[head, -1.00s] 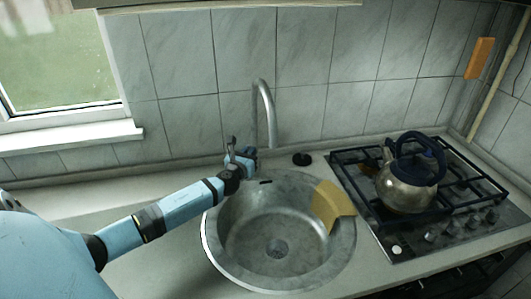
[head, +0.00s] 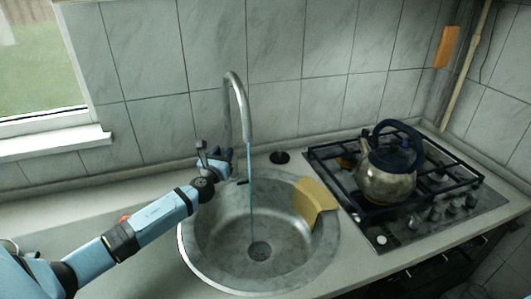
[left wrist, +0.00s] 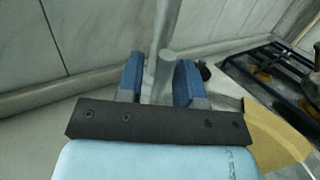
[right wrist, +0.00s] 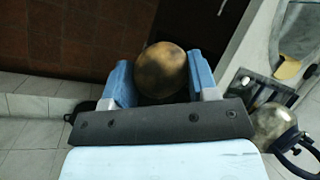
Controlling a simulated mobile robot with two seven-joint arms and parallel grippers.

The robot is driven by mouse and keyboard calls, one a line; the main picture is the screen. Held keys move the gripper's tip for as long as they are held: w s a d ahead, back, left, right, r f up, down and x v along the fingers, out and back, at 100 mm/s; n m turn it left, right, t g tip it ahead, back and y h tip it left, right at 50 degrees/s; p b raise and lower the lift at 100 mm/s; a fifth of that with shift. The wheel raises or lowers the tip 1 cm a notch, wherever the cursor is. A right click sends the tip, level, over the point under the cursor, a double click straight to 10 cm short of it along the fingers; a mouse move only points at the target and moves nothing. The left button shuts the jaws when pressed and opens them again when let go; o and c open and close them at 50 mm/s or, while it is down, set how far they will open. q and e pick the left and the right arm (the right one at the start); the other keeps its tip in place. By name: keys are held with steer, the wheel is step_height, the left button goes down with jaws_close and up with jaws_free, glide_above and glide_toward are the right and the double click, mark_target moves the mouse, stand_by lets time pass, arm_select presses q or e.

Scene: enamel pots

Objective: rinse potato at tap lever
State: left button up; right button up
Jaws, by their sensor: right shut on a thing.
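The curved metal tap (head: 238,95) stands behind the sink, and a thin blue stream of water (head: 250,195) falls from its spout into the basin. My left gripper (head: 218,156) is at the foot of the tap. In the left wrist view its blue fingers are apart, with a grey round-ended bar (left wrist: 166,62), apparently the tap lever, between them. Whether they touch it I cannot tell. The brown potato (right wrist: 161,72) is held between the fingers of my right gripper (right wrist: 160,85), away from the sink. The right gripper is outside the head view.
The round steel sink (head: 190,245) has a yellow board (head: 314,199) on its right rim. A kettle (head: 386,180) stands on the gas hob (head: 430,205) to the right. A small black disc (head: 279,157) lies behind the sink. The floor (right wrist: 60,40) shows beyond the potato.

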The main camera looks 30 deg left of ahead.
arm_select(q)
steer(key=shift+s+d+f, duration=0.15)
steer(key=shift+s+f, duration=0.05)
steer(key=shift+s, duration=0.3)
steer(key=v, duration=1.1)
steer(key=shift+b, duration=0.4)
steer(key=shift+r, duration=0.15)
